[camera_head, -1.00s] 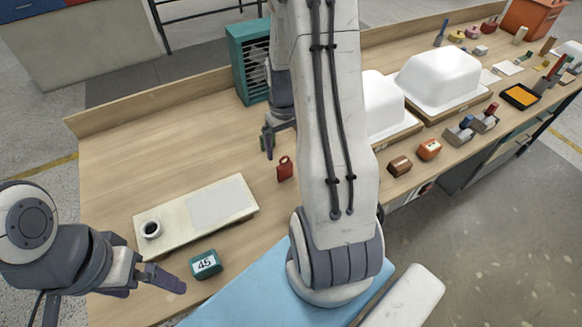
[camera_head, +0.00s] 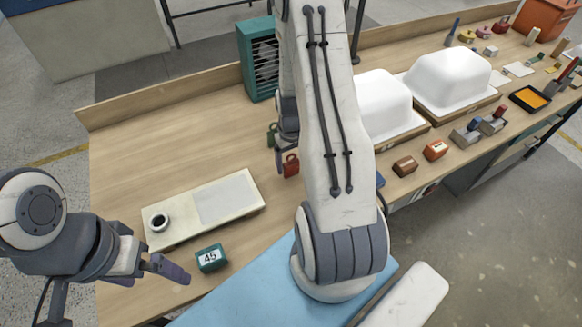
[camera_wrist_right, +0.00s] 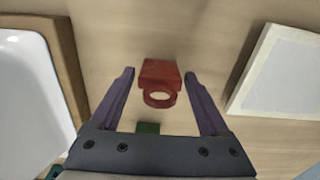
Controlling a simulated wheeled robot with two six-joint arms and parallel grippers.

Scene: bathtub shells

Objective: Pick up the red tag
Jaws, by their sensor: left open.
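The red tag (camera_head: 291,165), a small block with a ring, is on the wooden bench. In the right wrist view the red tag (camera_wrist_right: 160,73) lies centred between the fingertips of my right gripper (camera_wrist_right: 160,76), with gaps on both sides. That gripper is open and empty. In the head view my right gripper (camera_head: 282,160) is at the tag, partly hidden by my arm; I cannot tell its exact height. My left gripper (camera_head: 168,268) is open and empty at the bench's front left, far from the tag.
A pale board (camera_head: 240,215) with a dark-topped cup (camera_head: 159,222) and a teal block marked 45 (camera_head: 212,258) lie left of the tag. A green object (camera_wrist_right: 148,128) is close to my right gripper. White tub shells (camera_head: 448,78) stand right. A teal rack (camera_head: 258,60) stands behind.

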